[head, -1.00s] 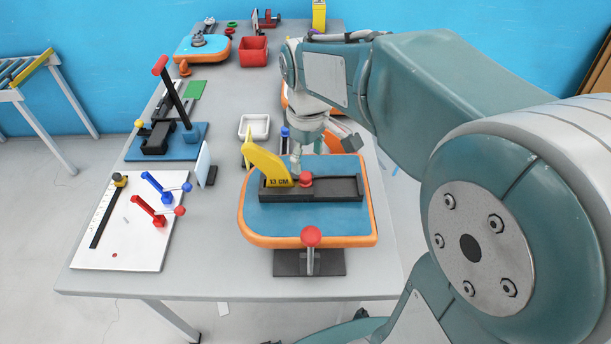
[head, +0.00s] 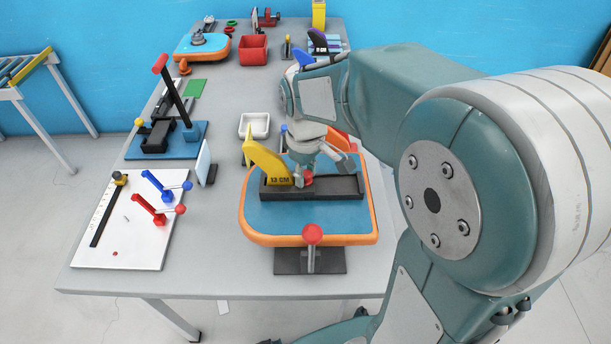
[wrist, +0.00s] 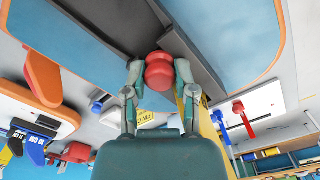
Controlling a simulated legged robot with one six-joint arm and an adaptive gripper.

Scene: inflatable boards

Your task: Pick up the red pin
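The red pin (head: 307,179) has a rounded red head and stands at the long black slotted block on the blue and orange board (head: 262,219). A yellow wedge (head: 268,165) marked 13 CM stands just left of it. My gripper (head: 304,173) is down at the pin. In the wrist view, the red pin (wrist: 159,78) sits between the two fingertips of my gripper (wrist: 160,70), one on each side, and they appear to touch it. The pin's lower part is hidden, and I see no clear lift from the block.
A red-topped lever (head: 312,235) stands at the board's near edge. A white board (head: 84,243) with blue and red levers lies to the left. A white tray (head: 254,125) is behind the board.

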